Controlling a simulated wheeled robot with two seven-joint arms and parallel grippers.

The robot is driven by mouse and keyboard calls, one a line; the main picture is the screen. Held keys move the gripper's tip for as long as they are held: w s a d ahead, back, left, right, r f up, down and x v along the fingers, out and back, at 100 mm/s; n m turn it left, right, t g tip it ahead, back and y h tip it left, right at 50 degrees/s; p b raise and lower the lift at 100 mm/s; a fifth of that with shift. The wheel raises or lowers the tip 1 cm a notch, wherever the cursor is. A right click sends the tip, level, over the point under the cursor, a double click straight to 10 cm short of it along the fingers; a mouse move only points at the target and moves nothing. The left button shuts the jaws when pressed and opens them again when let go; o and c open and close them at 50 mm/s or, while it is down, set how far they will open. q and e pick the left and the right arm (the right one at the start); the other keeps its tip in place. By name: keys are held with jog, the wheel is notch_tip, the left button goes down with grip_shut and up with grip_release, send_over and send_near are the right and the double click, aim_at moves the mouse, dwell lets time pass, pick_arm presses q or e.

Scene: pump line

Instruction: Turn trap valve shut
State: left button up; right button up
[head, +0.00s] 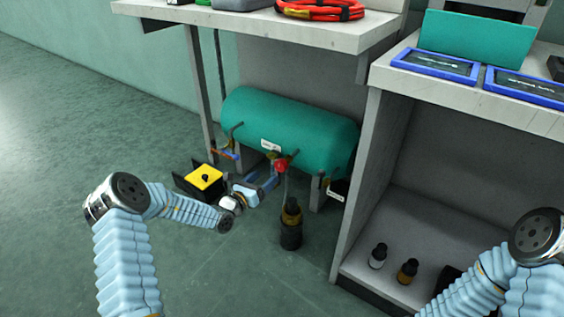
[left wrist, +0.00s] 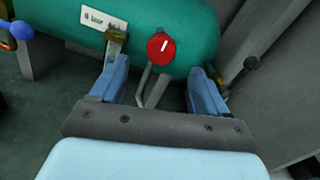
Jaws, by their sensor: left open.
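A round red knob (head: 281,165) with a white mark sits at the front of the green tank (head: 290,125), above a thin grey pipe. It also shows in the left wrist view (left wrist: 160,47). No readable label names it the trap valve. My left gripper (head: 264,188) is open and empty. In the left wrist view its blue fingers (left wrist: 158,72) stand either side below the knob, with no contact visible. The fingertips overlap brass fittings in that view; I cannot tell if they touch. My right gripper is outside the views; only its arm shows at lower right.
A yellow-topped black box (head: 204,178) is on the floor at left. A shelf unit (head: 352,190) stands right.

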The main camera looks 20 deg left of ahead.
aim_at(284, 162)
pick_arm(q)
jog(key=b+x, duration=0.1)
jog(key=x, duration=0.4)
jog(key=b+x, duration=0.1)
jog(key=x, duration=0.4)
jog(key=shift+w+d+f, duration=0.2)
jog(key=shift+w+f, duration=0.05)
jog(key=shift+w, duration=0.05)
jog(key=shift+w+d+r+b, duration=0.1)
jog(key=shift+w+d+b, duration=0.2)
jog(key=shift+w, duration=0.35)
jog(key=c, duration=0.9)
jog(key=shift+c, duration=0.3)
